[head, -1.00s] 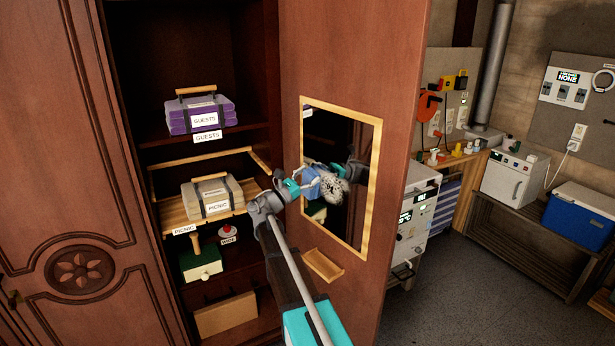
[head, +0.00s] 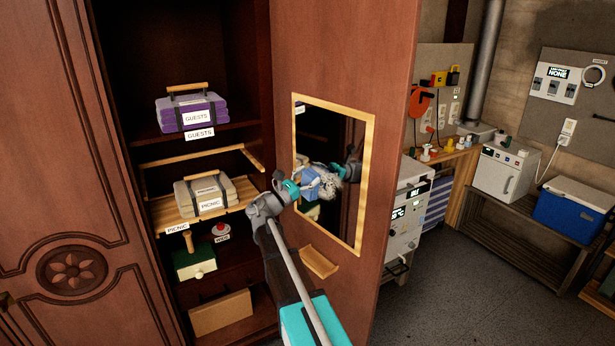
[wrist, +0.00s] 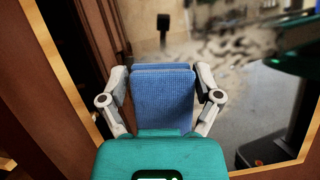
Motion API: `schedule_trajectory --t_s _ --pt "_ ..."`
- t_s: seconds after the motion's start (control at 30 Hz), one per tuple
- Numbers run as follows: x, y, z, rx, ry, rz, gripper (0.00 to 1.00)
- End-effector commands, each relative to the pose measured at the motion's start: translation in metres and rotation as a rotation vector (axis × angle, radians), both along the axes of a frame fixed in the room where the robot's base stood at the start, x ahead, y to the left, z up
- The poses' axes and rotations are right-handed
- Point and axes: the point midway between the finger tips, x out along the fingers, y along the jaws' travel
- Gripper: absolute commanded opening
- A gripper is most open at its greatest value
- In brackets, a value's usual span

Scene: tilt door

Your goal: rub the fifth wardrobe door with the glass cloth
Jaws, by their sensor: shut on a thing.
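The open wardrobe door (head: 345,60) carries a gold-framed mirror (head: 345,215). A greyish, speckled smudge (head: 326,172) marks the glass near the middle of the mirror. In the wrist view the smudge (wrist: 240,62) spreads behind and to the right of the cloth. My gripper (head: 310,184) is shut on the blue glass cloth (wrist: 163,100), which is folded between its two fingers. The cloth (head: 312,181) is at the mirror face, beside and partly over the smudge; I cannot tell whether it touches the glass. The mirror reflects my arm.
The open wardrobe has shelves with a purple GUESTS bundle (head: 192,112), a PICNIC bundle (head: 205,196) on a wooden slide-out tray (head: 165,215), and a green box (head: 194,264). A small wooden ledge (head: 319,262) sits below the mirror. A closed carved door (head: 60,200) is at left.

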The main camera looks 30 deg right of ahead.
Motion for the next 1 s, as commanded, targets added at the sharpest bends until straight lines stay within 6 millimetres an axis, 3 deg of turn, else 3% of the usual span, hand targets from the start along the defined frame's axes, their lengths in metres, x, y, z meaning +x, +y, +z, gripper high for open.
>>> schedule_trajectory --t_s 0.63,1.0 --pt "-0.030 -0.009 0.000 0.000 0.001 0.000 0.44" --pt "-0.033 -0.010 0.000 0.000 0.000 -0.002 0.44"
